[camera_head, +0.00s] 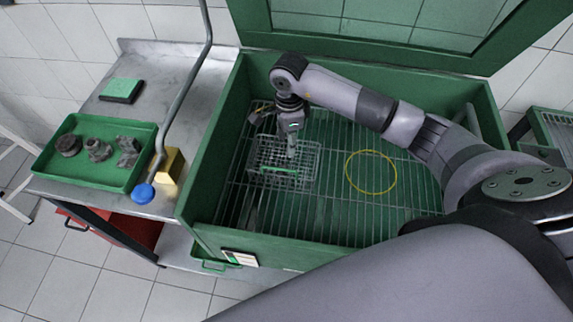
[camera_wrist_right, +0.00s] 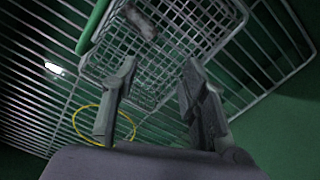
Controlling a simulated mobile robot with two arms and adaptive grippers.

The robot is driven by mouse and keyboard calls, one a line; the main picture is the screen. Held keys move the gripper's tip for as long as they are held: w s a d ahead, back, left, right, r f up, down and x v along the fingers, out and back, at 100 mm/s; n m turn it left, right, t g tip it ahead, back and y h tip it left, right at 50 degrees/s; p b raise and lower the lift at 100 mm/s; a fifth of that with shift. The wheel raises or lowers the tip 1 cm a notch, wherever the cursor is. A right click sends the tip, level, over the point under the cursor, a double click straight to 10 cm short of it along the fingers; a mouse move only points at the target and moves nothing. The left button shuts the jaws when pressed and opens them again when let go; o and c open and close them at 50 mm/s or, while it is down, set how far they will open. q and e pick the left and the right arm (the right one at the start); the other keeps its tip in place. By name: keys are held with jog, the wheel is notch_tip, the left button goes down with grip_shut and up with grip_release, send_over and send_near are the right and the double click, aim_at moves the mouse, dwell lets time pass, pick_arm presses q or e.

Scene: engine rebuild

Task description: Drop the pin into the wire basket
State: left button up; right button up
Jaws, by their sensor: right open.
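The wire basket (camera_head: 307,166) with a green handle stands on the slatted rack inside the green washing tank. In the right wrist view, the basket (camera_wrist_right: 185,45) lies just past my fingertips. My right gripper (camera_head: 291,150) is over the basket. Its two fingers (camera_wrist_right: 160,68) are apart, with nothing between them. A short grey cylindrical piece, which looks like the pin (camera_wrist_right: 140,22), lies at the basket mesh beyond the fingertips, clear of both fingers. I cannot make out the pin in the head view. My left gripper is not in view.
A yellow ring (camera_head: 371,172) lies on the rack (camera_head: 335,215) right of the basket. The tank's green walls (camera_head: 212,140) surround it, with the raised lid behind. Left, a bench holds a green tray (camera_head: 60,180) of metal parts, a yellow block (camera_head: 171,165) and a blue-tipped pipe (camera_head: 143,192).

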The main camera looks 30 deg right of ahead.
notch_tip(320, 180, up, 12)
dwell(0.6)
jog(key=shift+r, duration=0.1)
